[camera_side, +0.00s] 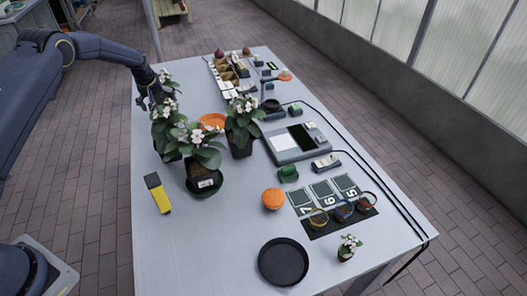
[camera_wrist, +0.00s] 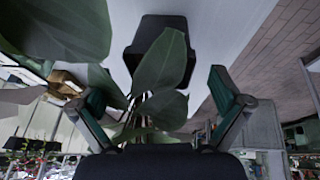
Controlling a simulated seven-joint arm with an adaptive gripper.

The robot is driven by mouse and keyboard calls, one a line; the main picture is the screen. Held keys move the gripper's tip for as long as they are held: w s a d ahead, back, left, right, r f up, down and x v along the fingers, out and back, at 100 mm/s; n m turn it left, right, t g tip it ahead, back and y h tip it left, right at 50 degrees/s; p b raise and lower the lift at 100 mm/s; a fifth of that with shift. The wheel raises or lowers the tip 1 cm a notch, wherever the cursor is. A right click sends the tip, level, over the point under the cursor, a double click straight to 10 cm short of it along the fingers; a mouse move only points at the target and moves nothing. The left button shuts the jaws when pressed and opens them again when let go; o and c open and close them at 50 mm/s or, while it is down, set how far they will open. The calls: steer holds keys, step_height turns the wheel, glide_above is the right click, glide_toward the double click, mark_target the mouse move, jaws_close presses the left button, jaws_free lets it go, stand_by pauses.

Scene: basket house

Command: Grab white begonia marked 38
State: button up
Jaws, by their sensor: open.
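Several potted begonias with white flowers and green leaves stand on the table in the side view. The front begonia (camera_side: 193,148) has a dark pot with a white label (camera_side: 206,183), too small to read surely. Another begonia (camera_side: 165,118) is behind it to the left, and a third (camera_side: 243,122) stands to the right. My gripper (camera_side: 148,100) is at the left table edge, beside the rear-left foliage. In the wrist view my gripper (camera_wrist: 157,85) is open. Large leaves (camera_wrist: 160,62) lie between and before its fingers, with a dark pot (camera_wrist: 147,28) beyond.
A yellow-black tool (camera_side: 158,194), black dish (camera_side: 283,262), orange round object (camera_side: 273,199) and tiny flowering pot (camera_side: 348,248) occupy the near table (camera_side: 220,235). A grey device (camera_side: 298,142) stands right of the plants. The near-left tabletop is mostly clear.

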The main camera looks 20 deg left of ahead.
mark_target(164, 112)
steer(key=x, duration=0.7)
steer(key=shift+w+a+f, duration=0.1)
steer(key=shift+a+f, duration=0.05)
steer(key=shift+a, duration=0.2)
steer(key=c, duration=1.1)
steer(key=shift+c, duration=0.2)
